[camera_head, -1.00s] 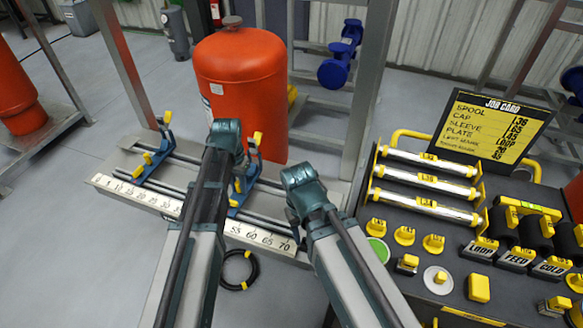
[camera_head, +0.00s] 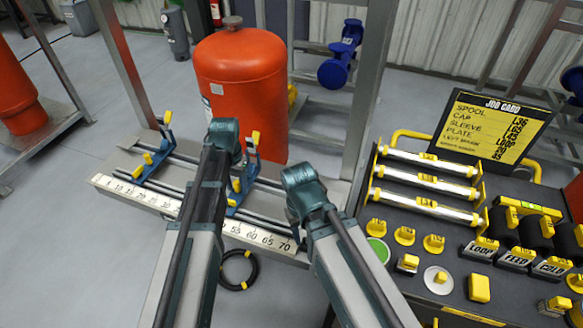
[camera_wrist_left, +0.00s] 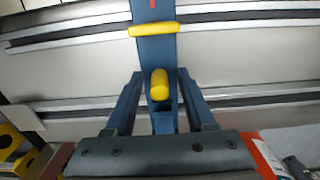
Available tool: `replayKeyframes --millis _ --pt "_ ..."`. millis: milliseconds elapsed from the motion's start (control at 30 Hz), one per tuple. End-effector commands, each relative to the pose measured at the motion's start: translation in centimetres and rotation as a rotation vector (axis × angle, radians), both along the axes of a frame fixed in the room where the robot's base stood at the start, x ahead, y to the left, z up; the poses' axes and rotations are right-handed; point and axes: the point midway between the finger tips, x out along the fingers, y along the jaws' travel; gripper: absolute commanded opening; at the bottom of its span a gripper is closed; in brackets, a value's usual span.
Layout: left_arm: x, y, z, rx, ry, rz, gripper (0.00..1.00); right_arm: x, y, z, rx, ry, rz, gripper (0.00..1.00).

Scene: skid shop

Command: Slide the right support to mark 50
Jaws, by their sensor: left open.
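The right support (camera_head: 252,150) is a blue bracket with yellow knobs on the rail bench; my left arm partly covers it in the head view. The left support (camera_head: 153,158), also blue and yellow, stands further left. The white number scale (camera_head: 112,184) runs along the bench front; 55 to 70 read clearly right of my arm, but the marks at the right support's foot are hidden. In the left wrist view, my left gripper (camera_wrist_left: 159,78) is open, its fingers either side of the right support's blue post (camera_wrist_left: 155,50) and yellow knob (camera_wrist_left: 160,88). My right gripper is out of sight.
An orange tank (camera_head: 240,85) stands behind the rails. A dark bench (camera_head: 395,285) with tubes, yellow-handled parts and a job card (camera_head: 492,128) is at right. A black hose coil (camera_head: 238,283) lies on the floor. Grey frame posts (camera_head: 120,70) rise nearby.

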Motion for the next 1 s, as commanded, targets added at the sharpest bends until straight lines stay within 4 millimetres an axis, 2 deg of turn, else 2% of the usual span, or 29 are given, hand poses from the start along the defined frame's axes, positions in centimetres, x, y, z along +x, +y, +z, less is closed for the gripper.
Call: replayKeyframes --millis 267,1000 --pt "0.0 0.0 0.6 -0.001 0.000 -0.001 0.55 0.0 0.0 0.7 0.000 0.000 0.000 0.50" --pt "0.0 -0.1 6.3 -0.001 0.000 -0.001 0.55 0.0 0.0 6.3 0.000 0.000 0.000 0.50"
